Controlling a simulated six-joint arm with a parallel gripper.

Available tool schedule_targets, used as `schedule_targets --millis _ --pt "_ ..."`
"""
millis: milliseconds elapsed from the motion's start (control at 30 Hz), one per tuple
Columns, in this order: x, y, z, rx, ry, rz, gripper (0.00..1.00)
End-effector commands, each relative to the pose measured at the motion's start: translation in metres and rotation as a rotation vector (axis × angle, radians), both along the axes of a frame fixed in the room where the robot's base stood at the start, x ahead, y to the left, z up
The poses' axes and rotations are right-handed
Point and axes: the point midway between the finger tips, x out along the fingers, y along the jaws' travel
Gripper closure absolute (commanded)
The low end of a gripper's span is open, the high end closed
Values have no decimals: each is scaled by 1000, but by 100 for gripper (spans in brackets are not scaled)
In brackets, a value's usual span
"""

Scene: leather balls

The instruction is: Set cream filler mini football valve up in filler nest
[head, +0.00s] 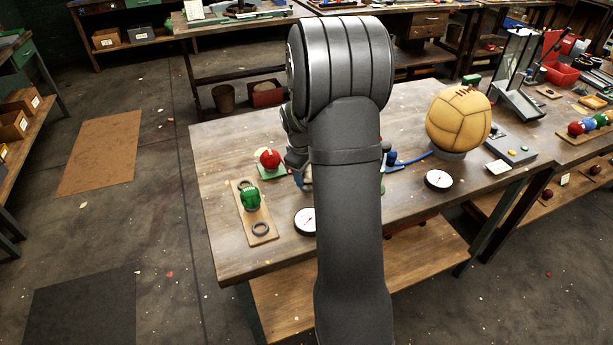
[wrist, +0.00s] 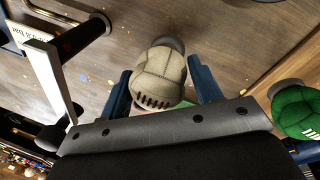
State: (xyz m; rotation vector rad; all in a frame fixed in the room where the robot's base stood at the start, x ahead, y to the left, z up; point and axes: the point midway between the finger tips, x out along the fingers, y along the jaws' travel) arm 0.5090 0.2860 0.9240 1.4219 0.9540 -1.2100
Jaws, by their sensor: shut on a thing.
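A cream mini football (wrist: 160,75) with dark lacing sits between the two blue fingers of my gripper (wrist: 162,88) in the wrist view. The fingers are shut on its sides, and the lacing faces the camera side. A dark grey round piece (wrist: 170,43) shows just beyond the ball; I cannot tell if they touch. The valve cannot be made out. In the head view my arm hides the cream ball and most of the gripper. I cannot make out the filler nest for certain.
A green ball (head: 250,197) sits on a wooden board with an empty dark ring (head: 260,229); the ball also shows in the wrist view (wrist: 298,112). A red ball (head: 270,158), dial gauges (head: 438,180) and a large tan ball (head: 458,118) stand on the workbench (head: 230,262).

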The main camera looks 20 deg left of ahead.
Motion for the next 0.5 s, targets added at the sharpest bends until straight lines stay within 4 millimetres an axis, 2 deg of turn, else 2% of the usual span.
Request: schedule_targets --millis 33,133,500 --pt "0 -1 -9 -3 3 0 67" --pt "0 0 -19 -2 1 1 67" --pt "0 -1 -23 -1 0 0 67"
